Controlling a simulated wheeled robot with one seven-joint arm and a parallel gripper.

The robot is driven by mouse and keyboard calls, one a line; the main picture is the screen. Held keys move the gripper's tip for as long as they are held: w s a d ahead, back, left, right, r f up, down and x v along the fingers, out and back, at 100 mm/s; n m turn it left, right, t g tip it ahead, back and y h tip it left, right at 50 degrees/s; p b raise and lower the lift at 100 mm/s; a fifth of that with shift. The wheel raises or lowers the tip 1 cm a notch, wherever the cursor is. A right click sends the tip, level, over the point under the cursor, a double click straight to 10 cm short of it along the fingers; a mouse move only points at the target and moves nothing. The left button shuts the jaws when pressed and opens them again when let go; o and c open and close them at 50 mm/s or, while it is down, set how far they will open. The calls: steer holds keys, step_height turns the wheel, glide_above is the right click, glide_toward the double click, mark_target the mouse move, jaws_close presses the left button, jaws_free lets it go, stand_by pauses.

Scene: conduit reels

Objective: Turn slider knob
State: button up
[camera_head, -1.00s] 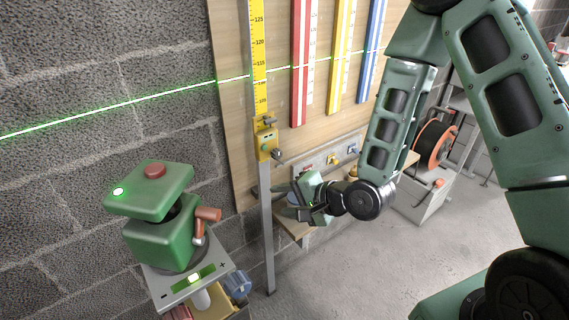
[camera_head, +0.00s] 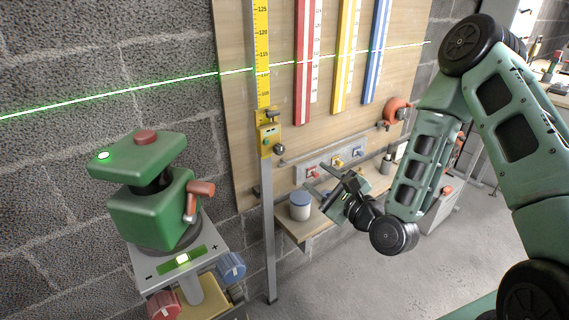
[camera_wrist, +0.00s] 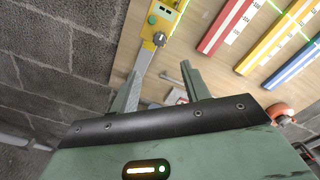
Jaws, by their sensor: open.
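A yellow slider (camera_head: 267,136) with a green button sits on a vertical metal staff (camera_head: 266,220) below a yellow scale. Its dark round knob (camera_head: 280,149) sticks out at the lower right. In the wrist view the slider (camera_wrist: 162,20) is at the top and its knob (camera_wrist: 159,39) hangs at its lower end, beyond the fingers. My gripper (camera_head: 330,183) is to the right of the staff and lower than the knob, apart from it. In the wrist view my gripper (camera_wrist: 160,85) has its two fingers spread with nothing held between them.
A green laser level (camera_head: 152,205) with red and blue knobs stands at left. Red, yellow and blue rulers (camera_head: 345,60) hang at right. The floor right of the staff is clear.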

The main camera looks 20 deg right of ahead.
mark_target(281, 151)
steer(key=p+x, duration=0.1)
steer(key=x, duration=1.3)
steer(key=shift+w+a, duration=0.15)
steer(key=shift+w, duration=0.2)
steer(key=c, duration=1)
